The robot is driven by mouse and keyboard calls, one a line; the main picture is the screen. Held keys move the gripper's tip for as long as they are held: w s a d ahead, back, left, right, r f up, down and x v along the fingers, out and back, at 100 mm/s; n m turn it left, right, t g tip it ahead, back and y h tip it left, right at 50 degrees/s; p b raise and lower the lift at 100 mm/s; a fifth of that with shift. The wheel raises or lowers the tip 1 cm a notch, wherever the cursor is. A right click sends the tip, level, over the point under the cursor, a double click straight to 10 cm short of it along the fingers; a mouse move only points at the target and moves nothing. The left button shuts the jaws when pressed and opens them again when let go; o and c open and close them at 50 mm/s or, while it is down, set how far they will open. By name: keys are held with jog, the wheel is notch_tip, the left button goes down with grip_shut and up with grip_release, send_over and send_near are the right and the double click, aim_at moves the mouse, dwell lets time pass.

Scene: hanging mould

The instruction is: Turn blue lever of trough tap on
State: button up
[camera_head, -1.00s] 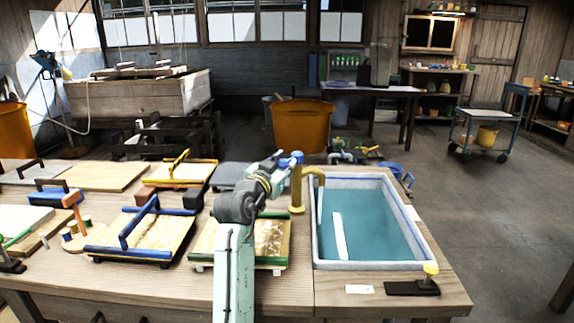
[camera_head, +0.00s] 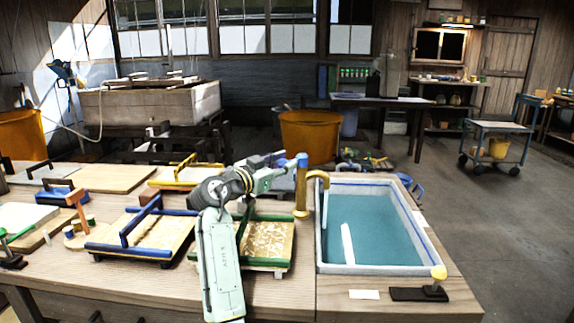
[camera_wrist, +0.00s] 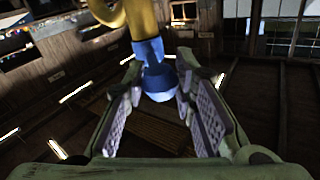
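The trough tap (camera_head: 301,198) is a brass-coloured post with a curved spout over the trough. Its blue lever (camera_head: 302,160) stands at the top of the post. The lever also shows in the wrist view (camera_wrist: 156,72), below the brass body. My gripper (camera_head: 280,161) is just left of the lever in the head view. In the wrist view my gripper (camera_wrist: 158,80) is open, with the blue lever between its fingertips and a gap visible around it. I cannot tell whether either finger touches it.
The trough (camera_head: 408,233) holds blue-green water and a white strip. A green-edged mould (camera_head: 267,262) lies under my arm, with a blue-handled mould (camera_head: 150,238) to its left. A black stand with a yellow knob (camera_head: 438,273) is at the front right.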

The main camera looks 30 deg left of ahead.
jog(key=o, duration=0.5)
jog(key=s, duration=0.4)
jog(key=s+a, duration=0.1)
jog(key=s, duration=0.7)
jog(key=shift+a, duration=0.25)
